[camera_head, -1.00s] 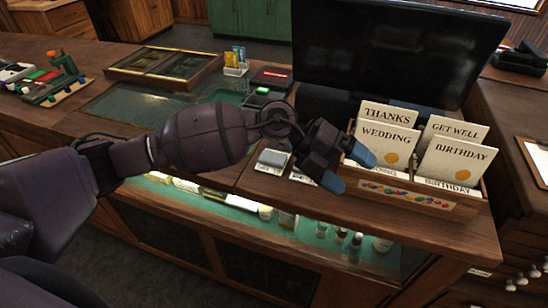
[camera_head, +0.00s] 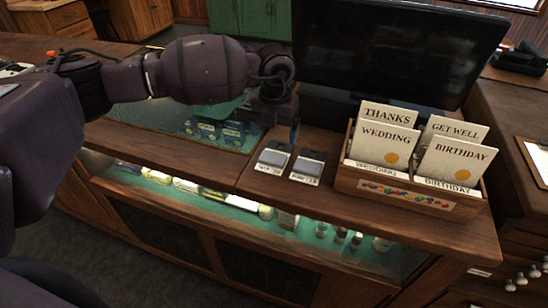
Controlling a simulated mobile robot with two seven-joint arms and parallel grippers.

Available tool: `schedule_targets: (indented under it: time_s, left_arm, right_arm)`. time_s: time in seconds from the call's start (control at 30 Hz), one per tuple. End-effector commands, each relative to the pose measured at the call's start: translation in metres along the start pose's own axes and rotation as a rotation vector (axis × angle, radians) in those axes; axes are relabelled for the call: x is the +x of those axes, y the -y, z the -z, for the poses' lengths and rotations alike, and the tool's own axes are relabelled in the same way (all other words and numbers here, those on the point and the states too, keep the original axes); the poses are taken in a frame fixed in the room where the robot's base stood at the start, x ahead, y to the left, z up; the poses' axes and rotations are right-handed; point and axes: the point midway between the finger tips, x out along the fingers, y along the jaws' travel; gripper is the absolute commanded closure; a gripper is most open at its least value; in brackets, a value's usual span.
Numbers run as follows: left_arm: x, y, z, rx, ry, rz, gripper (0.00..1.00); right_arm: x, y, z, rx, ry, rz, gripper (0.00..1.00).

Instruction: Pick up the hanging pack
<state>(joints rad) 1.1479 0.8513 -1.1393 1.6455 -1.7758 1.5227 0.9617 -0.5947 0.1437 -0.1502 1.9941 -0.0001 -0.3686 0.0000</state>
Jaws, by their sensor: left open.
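My left gripper (camera_head: 280,115) hangs over the counter, in front of the black screen and just behind two small grey pads. Its fingers point down and are open, with nothing seen between them; they are dark and partly hidden by the wrist. No pack that clearly hangs shows in this view. Several small blue-and-white items (camera_head: 212,131) show on the green area under my left forearm, but I cannot tell what they are. My arm covers the counter behind them. My right gripper is not in view.
A wooden card box (camera_head: 408,196) with several greeting cards stands at the right end of the counter. Two grey pads (camera_head: 274,155) (camera_head: 308,166) with labels lie left of it. The large black screen (camera_head: 390,50) stands behind. The counter's front edge drops to a lit glass case.

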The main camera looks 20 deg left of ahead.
Motion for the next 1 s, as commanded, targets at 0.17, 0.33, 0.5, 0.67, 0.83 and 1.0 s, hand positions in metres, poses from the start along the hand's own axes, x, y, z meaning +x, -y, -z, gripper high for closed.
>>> schedule_targets:
  time_s: [0.17,0.33,0.5,0.67,0.83,1.0]
  left_arm:
    - [0.016,0.001,0.001,0.001,0.0,0.001,0.13]
    - [0.027,0.001,0.003,0.002,-0.001,0.002,0.13]
    - [0.05,0.0,0.007,0.001,-0.002,0.002,0.13]
    - [0.066,0.001,0.006,0.002,0.0,0.003,0.13]
    - [0.068,0.001,0.006,0.002,0.001,0.003,0.13]
    - [0.067,0.001,0.006,0.002,0.001,0.003,0.31]
  right_arm:
    - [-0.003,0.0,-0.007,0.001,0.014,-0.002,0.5]
    - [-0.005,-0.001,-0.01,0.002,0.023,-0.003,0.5]
    - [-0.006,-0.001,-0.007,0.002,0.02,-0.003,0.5]
    - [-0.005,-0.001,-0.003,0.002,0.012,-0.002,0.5]
    - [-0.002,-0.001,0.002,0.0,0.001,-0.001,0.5]
    - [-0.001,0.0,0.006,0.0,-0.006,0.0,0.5]
